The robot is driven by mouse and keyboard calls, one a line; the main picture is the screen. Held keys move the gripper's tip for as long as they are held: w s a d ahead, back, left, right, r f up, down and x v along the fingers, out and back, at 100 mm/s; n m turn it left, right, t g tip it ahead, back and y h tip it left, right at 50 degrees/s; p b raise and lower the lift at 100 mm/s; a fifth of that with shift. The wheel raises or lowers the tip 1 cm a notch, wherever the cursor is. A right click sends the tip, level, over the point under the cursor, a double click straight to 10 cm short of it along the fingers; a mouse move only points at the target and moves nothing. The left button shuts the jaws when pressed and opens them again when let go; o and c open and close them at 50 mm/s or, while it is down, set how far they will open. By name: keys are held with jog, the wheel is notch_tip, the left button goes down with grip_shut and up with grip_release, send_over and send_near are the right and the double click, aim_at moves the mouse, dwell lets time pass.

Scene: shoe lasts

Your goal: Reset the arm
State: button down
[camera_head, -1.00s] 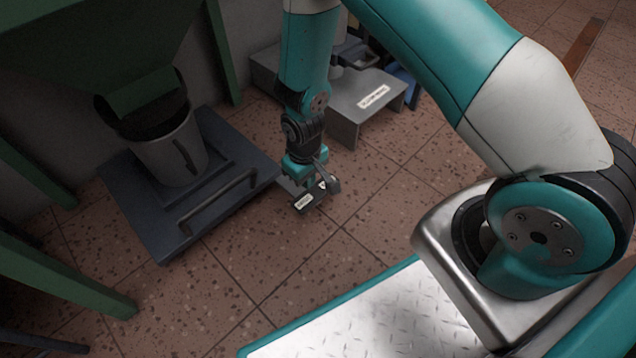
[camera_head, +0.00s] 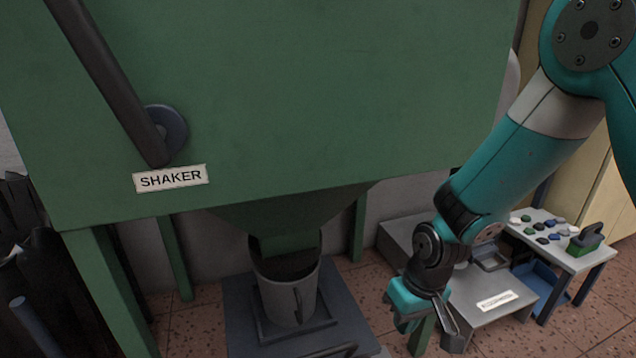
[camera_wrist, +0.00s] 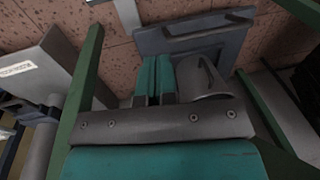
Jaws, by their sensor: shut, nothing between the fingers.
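My arm reaches down from the upper right in the head view. My gripper (camera_head: 432,328) hangs at its lower end, over the floor to the right of the shaker's bucket and beside a low grey bench. In the wrist view, my gripper (camera_wrist: 153,75) shows two teal fingers side by side, pressed together and empty. The bucket and its platform lie beyond the fingers there.
A large green machine labelled SHAKER (camera_head: 280,100) fills the left. Its spout sits over a grey bucket (camera_head: 290,302) on a dark platform (camera_head: 240,315). A grey bench (camera_head: 490,318) and a small table (camera_head: 575,262) with several items stand right.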

jog(key=s+r+n+y+p, duration=0.1)
jog(key=s+r+p, duration=0.4)
jog(key=r, duration=0.7)
jog(key=s+a+r+n+y+p, duration=0.1)
jog(key=s+r+p, duration=0.2)
jog(key=s+r, duration=0.6)
jog(key=s+r+n+p, duration=0.1)
jog(key=s+r+p, duration=0.3)
jog(key=r, duration=1)
notch_tip(320, 180, up, 36)
jog(key=p, duration=3.6)
jog(key=shift+w, duration=0.2)
jog(key=shift+f, duration=0.1)
